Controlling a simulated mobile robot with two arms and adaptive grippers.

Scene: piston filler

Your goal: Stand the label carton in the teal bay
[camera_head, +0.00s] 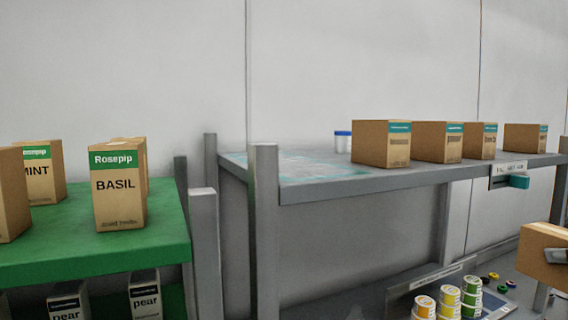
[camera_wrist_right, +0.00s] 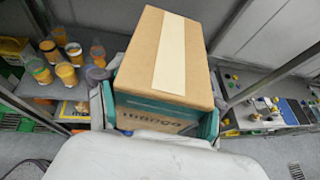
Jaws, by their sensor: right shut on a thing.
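A brown carton (camera_wrist_right: 168,62) with a pale tape strip and a teal band reading what looks like "mango" is between the fingers of my right gripper (camera_wrist_right: 158,112), which is shut on it. The carton also shows at the right edge of the head view (camera_head: 540,252), held in the air, in front of and lower than the grey shelf top, with part cut off. Teal markings (camera_head: 292,167) lie on the bare left part of the grey shelf (camera_head: 330,187); their outline is hard to make out. My left gripper is not in view.
Several cartons with teal bands (camera_head: 380,148) stand in a row on the shelf's right part, beside a blue-lidded white tub (camera_head: 342,142). A grey post (camera_head: 265,225) rises at the shelf's front left corner. A green table (camera_head: 90,255) with Rosepip cartons (camera_head: 119,195) stands left.

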